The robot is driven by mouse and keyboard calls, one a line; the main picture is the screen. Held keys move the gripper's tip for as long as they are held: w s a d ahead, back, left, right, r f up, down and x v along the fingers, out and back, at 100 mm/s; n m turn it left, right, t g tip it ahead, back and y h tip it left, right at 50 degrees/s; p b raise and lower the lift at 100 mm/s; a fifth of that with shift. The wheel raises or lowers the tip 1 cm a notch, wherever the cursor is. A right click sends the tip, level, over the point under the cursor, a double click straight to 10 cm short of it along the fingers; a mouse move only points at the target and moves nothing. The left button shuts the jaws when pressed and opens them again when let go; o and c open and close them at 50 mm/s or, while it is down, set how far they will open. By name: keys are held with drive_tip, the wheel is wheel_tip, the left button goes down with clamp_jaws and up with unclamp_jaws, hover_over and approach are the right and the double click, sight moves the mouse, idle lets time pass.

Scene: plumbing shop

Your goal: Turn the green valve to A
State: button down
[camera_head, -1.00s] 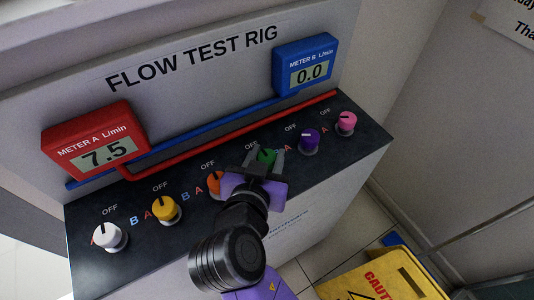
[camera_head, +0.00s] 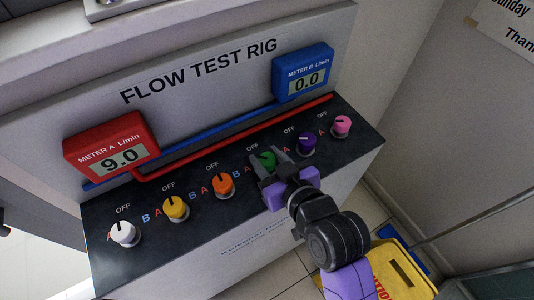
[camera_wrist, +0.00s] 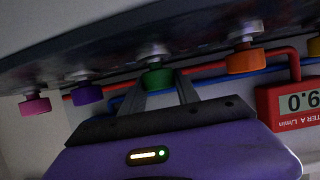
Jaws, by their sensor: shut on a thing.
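The green valve (camera_head: 268,159) is a round knob on the sloping dark panel, between the orange and purple knobs. My gripper (camera_head: 266,155) has a finger on each side of it and is shut on it. In the wrist view the green valve (camera_wrist: 158,79) shows between the fingers of my gripper (camera_wrist: 162,88). The green valve's pointer is too small and partly covered to read surely. Its A and B letters are largely hidden by my gripper. The red meter A (camera_head: 112,146) reads 9.0, and the blue meter B (camera_head: 304,72) reads 0.0.
The orange knob (camera_head: 223,185) is left of my gripper and the purple knob (camera_head: 306,144) is close on the right. Yellow (camera_head: 176,209), white (camera_head: 124,234) and pink (camera_head: 342,125) knobs stand farther out. A yellow caution sign (camera_head: 405,275) is on the floor at right.

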drive_tip(key=shift+d+f+n+g+y+b, duration=0.1)
drive_tip(key=shift+n+g+y+b, duration=0.6)
drive_tip(key=shift+n+g+y, duration=0.7)
drive_tip(key=shift+n, duration=0.4)
drive_tip(key=c, duration=0.9)
unclamp_jaws()
drive_tip(key=shift+b+v, duration=0.45)
drive_tip(key=shift+v, duration=3.45)
